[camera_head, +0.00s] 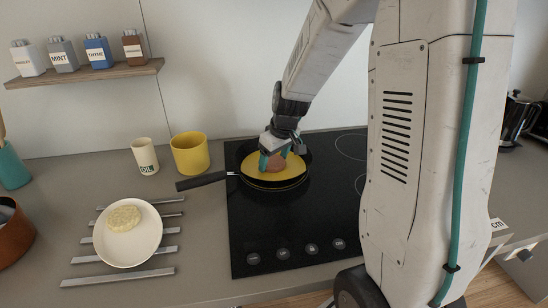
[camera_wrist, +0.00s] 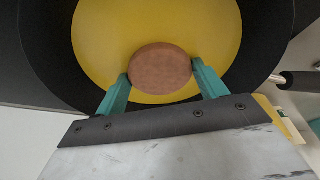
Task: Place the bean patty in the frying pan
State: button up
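A round brown patty (camera_head: 276,163) is between the teal fingers of my gripper (camera_head: 275,157), over the frying pan (camera_head: 293,173). The pan is black with a yellow inside and stands on the hob, its handle pointing left. In the wrist view, the brown patty (camera_wrist: 160,70) has a finger of my gripper (camera_wrist: 160,78) against each side. The pan's yellow inside (camera_wrist: 100,40) lies behind it. I cannot tell whether the patty touches the pan. A pale yellow patty (camera_head: 124,218) lies on a white plate (camera_head: 140,252) at the left.
A yellow pot (camera_head: 190,154) and a cream oil cup (camera_head: 145,156) stand behind the pan's handle. Metal bars (camera_head: 118,277) lie under and around the plate. The black hob (camera_head: 300,222) is clear in front of the pan. A spice shelf (camera_head: 85,74) hangs at the back left.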

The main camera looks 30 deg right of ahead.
aim_at(281, 166)
jog(key=shift+o, duration=1.4)
jog(key=a+v, duration=0.1)
jog(key=v, duration=1)
jog(key=s+a+r, duration=0.1)
jog(key=s+a, duration=0.2)
jog(key=s, duration=0.5)
jog(key=s+a+r+m+g, duration=0.1)
jog(key=s+a, duration=0.3)
jog(key=s, duration=0.4)
jog(key=s+a+r+m+g, duration=0.1)
jog(key=s+a+r, duration=0.2)
jog(key=s, duration=0.6)
jog(key=shift+a+h, duration=0.3)
jog(key=shift+a, duration=0.2)
